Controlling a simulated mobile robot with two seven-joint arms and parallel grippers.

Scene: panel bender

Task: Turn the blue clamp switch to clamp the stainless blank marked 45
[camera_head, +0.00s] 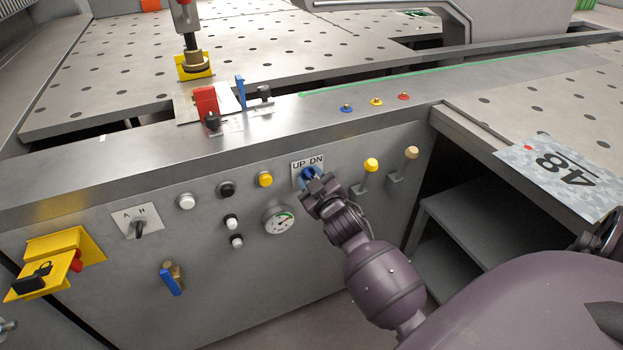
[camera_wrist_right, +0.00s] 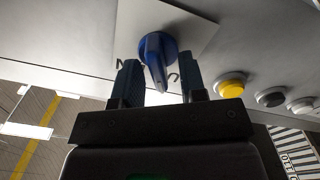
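The blue clamp switch (camera_head: 308,174) sits under a white "UP DN" label on the grey front panel. In the right wrist view the blue knob (camera_wrist_right: 157,58) stands between my right gripper's fingers. My right gripper (camera_head: 318,184) is at the switch in the head view, partly covering it. In the wrist view its two dark fingers (camera_wrist_right: 157,83) are apart, one on each side of the knob, with gaps visible. No blank marked 45 is seen. A mottled grey plate (camera_head: 530,162) at the right has upside-down digits that look like 48. My left gripper is not in view.
Near the switch are a yellow button (camera_head: 265,179), a gauge (camera_head: 279,221), and a yellow-knobbed lever (camera_head: 371,165). A selector (camera_head: 139,228) and yellow bracket (camera_head: 60,262) are farther left. Red and blue levers (camera_head: 206,100) stand on the table edge. An open shelf (camera_head: 480,205) is at the right.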

